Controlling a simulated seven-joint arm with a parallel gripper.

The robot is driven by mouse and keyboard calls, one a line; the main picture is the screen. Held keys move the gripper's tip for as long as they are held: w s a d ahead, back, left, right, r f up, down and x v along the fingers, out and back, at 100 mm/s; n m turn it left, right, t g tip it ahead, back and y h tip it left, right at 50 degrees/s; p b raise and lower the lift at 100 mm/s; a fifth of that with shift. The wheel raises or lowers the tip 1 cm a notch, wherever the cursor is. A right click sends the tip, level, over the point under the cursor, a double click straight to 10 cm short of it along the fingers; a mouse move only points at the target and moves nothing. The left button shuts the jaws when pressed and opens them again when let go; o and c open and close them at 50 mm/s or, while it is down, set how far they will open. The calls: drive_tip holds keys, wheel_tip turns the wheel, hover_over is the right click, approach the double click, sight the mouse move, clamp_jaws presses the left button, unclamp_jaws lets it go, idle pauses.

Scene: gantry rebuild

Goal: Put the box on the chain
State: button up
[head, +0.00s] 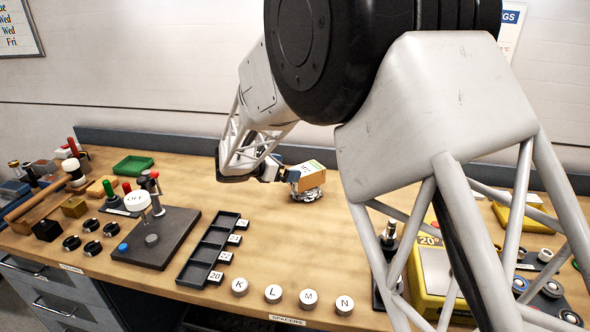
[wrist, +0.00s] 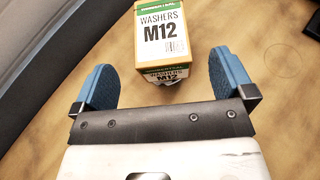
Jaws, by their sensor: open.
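The box (head: 308,177) is an orange-tan carton with a white and green label reading WASHERS M12 in the wrist view (wrist: 165,42). In the head view it sits on top of a small silvery heap, the chain (head: 307,196), on the bench. The chain is mostly hidden under the box, and I cannot make it out clearly in the wrist view. My gripper (wrist: 161,68) is open, with its blue fingers spread either side of the box's near end and a visible gap on both sides. In the head view my gripper (head: 292,174) is beside the box's left side.
A green tray (head: 133,166) and several tools stand left. A yellow device (head: 432,270) stands right, partly behind my arm. Bench around the box is clear.

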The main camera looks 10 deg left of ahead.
drive_tip(key=shift+v, duration=2.3)
drive_tip(key=s+d+r+m+g+y, duration=0.1)
drive_tip(key=s+d+r+m+g, duration=0.25)
drive_tip(key=d, duration=0.65)
drive_tip(key=s+d+r+m+g+y, duration=0.1)
drive_tip(key=s+d+r+m, duration=0.2)
drive_tip(key=s+d+m, duration=0.5)
drive_tip(key=s+d+r+m+g+y, duration=0.1)
drive_tip(key=s+d+r+g, duration=0.2)
drive_tip(key=d, duration=0.9)
drive_tip(key=s+d+m+y, duration=0.3)
drive_tip(key=s+d+m, duration=0.2)
drive_tip(key=s, duration=0.8)
drive_tip(key=s+d+f+m+y, duration=0.1)
drive_tip(key=s+d+m+y, duration=0.2)
drive_tip(key=s, duration=1.1)
drive_tip(key=shift+s+d+f+m+y, duration=0.3)
drive_tip(key=shift+d+m, duration=1.4)
drive_tip(key=shift+m, duration=1.65)
drive_tip(key=shift+t, duration=0.25)
